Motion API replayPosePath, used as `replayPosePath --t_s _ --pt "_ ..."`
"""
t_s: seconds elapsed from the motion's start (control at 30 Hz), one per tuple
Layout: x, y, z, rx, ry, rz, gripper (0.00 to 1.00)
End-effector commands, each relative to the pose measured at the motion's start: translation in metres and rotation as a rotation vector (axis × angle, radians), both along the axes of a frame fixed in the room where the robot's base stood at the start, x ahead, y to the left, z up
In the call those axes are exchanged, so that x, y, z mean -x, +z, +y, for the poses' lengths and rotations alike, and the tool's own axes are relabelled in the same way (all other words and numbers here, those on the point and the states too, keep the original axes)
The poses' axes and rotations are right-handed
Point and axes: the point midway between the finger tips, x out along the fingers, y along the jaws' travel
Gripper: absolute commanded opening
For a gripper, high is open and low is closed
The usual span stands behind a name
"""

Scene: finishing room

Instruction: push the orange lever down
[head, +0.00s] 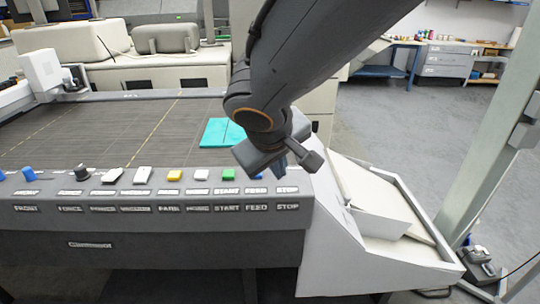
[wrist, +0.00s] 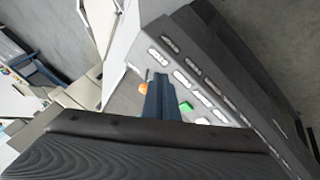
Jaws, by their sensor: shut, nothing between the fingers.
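A small orange piece, likely the orange lever (wrist: 143,88), shows in the wrist view just left of my fingers. It is partly hidden, so its shape and tilt are unclear. In the head view my arm and gripper cover it. My gripper (head: 282,165) is shut and empty above the right end of the panel (head: 180,222), near the STOP label. In the wrist view its blue fingers (wrist: 160,88) point toward the panel between the orange piece and a green button (wrist: 186,106). I cannot tell whether they touch anything.
The panel carries a row of buttons and knobs, including a yellow button (head: 174,175) and a black knob (head: 82,171). A teal block (head: 222,132) lies on the slatted bed behind.

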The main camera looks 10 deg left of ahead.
Motion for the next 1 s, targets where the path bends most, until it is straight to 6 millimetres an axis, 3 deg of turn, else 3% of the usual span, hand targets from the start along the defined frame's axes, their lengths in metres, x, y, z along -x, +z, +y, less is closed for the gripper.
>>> replayPosePath --t_s 0.03,0.1,0.23,0.67,1.0 --pt "0.005 0.010 0.018 -0.007 0.038 -0.024 0.00" --pt "0.009 0.018 0.034 -0.015 0.071 -0.049 0.00" --pt "0.013 0.026 0.050 -0.024 0.101 -0.075 0.00" --pt "0.011 0.025 0.051 -0.024 0.105 -0.077 0.00" --pt "-0.018 -0.015 0.054 -0.021 0.103 -0.074 0.00"
